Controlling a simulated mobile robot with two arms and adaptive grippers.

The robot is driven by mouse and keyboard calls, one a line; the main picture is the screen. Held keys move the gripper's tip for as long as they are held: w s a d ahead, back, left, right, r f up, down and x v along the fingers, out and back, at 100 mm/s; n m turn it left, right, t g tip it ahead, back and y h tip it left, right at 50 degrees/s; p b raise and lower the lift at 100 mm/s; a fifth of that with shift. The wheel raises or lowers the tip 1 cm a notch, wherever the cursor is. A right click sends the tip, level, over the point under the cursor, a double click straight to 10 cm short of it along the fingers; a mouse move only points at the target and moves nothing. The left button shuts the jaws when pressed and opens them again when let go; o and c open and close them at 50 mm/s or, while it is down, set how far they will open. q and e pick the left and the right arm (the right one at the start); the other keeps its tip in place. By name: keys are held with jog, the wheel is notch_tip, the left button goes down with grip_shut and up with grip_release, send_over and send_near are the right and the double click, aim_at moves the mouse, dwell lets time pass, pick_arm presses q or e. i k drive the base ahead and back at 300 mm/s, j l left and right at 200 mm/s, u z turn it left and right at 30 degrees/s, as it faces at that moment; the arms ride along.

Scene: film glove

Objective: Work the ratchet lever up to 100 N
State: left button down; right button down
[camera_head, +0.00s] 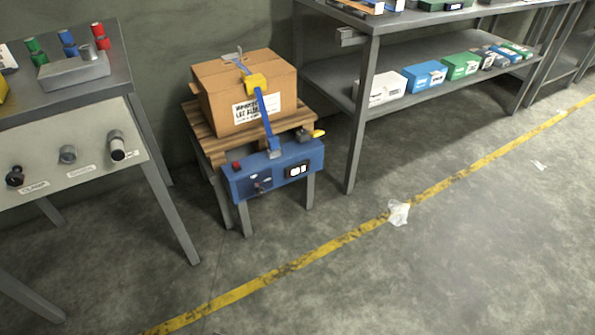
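A cardboard box (226,108) with a white label stands on a small wooden-topped stand (205,134) with grey legs. A blue strap (266,118) runs over the box and down its front, with a yellow piece (256,82) on it near the top front edge. A blue unit (235,186) is fixed at the stand's front. It carries a small display (298,171), whose reading is too small to make out, and a red button (237,165). A short lever with a yellow end (318,133) sticks out at its upper right. Neither of my grippers is in view.
A grey bench (90,140) with knobs stands at the left. A metal shelf table (340,92) with several coloured boxes is at the right. Crumpled white litter (398,212) lies by a yellow floor line (300,262). The floor before the stand is otherwise clear.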

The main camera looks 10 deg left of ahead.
aim_at(316, 133)
jog(key=i+u, duration=0.2)
jog(key=i, duration=0.4)
jog(key=i+l+u, duration=0.15)
jog(key=i, duration=0.5)
jog(key=i+l+u, duration=0.2)
jog(key=i, duration=0.4)
jog(key=j, duration=0.1)
